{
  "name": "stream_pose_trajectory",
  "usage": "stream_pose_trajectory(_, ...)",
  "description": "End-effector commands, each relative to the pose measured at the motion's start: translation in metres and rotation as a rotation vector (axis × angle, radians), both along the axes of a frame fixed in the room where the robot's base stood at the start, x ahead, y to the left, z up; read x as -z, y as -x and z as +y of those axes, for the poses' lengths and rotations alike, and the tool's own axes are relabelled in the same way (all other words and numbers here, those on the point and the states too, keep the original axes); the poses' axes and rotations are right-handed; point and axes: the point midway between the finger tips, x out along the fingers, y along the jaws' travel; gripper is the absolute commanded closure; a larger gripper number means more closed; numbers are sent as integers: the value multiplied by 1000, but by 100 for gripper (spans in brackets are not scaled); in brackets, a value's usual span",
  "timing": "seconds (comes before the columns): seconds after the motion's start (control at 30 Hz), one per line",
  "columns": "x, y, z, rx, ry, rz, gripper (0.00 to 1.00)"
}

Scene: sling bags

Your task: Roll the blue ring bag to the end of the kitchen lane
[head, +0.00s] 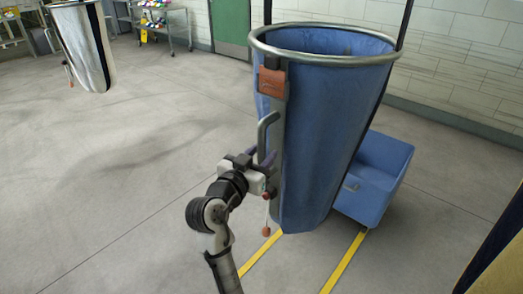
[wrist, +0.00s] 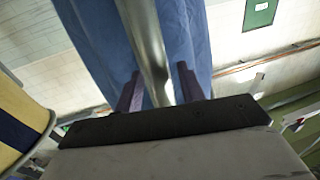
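The blue ring bag (head: 335,130) hangs upright from a grey metal ring in the head view, with dark straps rising from it. A brown tag sits near its rim, and a bent metal handle (head: 264,135) stands out on its left side. My gripper (head: 264,158) is at the lower part of this handle. In the wrist view the handle (wrist: 147,40) runs down between the two purple fingers of my gripper (wrist: 159,85), with the blue cloth (wrist: 90,35) behind. The fingers are close beside the handle; whether both press on it is unclear.
A blue bin (head: 378,178) stands on the floor behind the bag's lower right. Yellow lines (head: 343,262) mark the floor under the bag. A pale bag with a dark stripe (head: 78,45) hangs at upper left, and a dark and yellow bag (head: 500,250) at lower right. The left floor is clear.

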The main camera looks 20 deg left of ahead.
Motion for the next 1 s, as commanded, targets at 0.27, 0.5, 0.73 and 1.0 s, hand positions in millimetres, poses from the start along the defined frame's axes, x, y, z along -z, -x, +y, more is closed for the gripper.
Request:
stream_pose_trajectory(0.27, 0, -5, -1, 0, 0, 0, 61)
stream_pose_trajectory(0.5, 0, -4, -1, 0, 0, 0, 82)
stream_pose_trajectory(0.73, 0, -4, -1, 0, 0, 0, 100)
stream_pose_trajectory(1.0, 0, -6, 4, -1, 0, -1, 100)
